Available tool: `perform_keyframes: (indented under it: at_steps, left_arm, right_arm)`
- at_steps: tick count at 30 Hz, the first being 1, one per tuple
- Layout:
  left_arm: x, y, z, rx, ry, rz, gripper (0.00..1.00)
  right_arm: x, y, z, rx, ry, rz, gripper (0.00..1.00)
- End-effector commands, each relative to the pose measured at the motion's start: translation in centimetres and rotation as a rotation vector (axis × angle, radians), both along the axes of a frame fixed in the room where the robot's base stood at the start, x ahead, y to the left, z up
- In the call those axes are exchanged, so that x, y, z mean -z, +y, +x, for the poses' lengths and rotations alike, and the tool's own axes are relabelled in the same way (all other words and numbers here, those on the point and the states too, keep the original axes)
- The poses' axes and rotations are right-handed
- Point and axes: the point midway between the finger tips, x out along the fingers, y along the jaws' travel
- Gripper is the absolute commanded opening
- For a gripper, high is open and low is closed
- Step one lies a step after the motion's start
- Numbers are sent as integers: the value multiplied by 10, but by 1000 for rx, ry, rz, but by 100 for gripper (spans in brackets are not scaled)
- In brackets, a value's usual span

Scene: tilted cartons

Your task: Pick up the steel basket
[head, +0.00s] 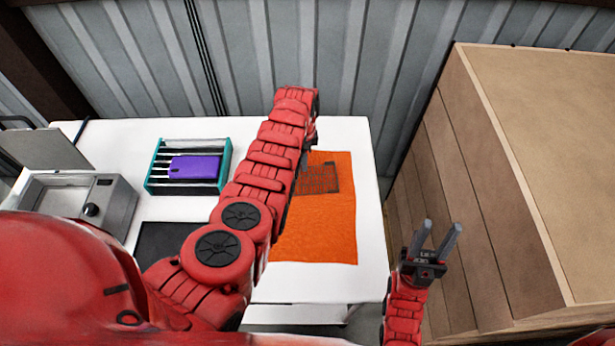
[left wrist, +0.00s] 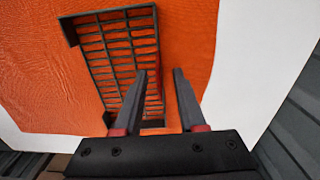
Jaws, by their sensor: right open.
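The steel basket (head: 320,180), a dark wire grid with low walls, lies on an orange cloth (head: 318,235) on the white table. In the left wrist view the basket (left wrist: 110,48) fills the upper middle. My left gripper (left wrist: 159,72) is open, one finger over the grid and the other beyond the basket's right edge. I cannot tell whether the fingers touch it. In the head view my left arm largely hides that gripper and part of the basket's left side. My right gripper (head: 439,232) is open and empty, off the table's right edge.
A teal rack with a purple item (head: 194,168) stands left of my left arm. A grey metal appliance with an open lid (head: 82,195) is at the far left, and a dark panel (head: 165,243) lies nearby. Large brown cartons (head: 530,160) stand right of the table. A corrugated wall closes the back.

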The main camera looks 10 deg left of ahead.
Motion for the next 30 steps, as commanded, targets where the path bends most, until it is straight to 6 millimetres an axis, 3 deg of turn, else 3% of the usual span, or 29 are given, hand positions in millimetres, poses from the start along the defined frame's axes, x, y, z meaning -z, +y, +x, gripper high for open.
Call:
perform_keyframes:
  at_steps: [2, 9, 30]
  left_arm:
    - [0, 0, 0, 0, 0, 0, 40]
    - [0, 0, 0, 0, 0, 0, 0]
    - [0, 0, 0, 0, 0, 0, 0]
  right_arm:
    - [0, 0, 0, 0, 0, 0, 44]
    - [0, 0, 0, 0, 0, 0, 44]
    - [0, 0, 0, 0, 0, 0, 44]
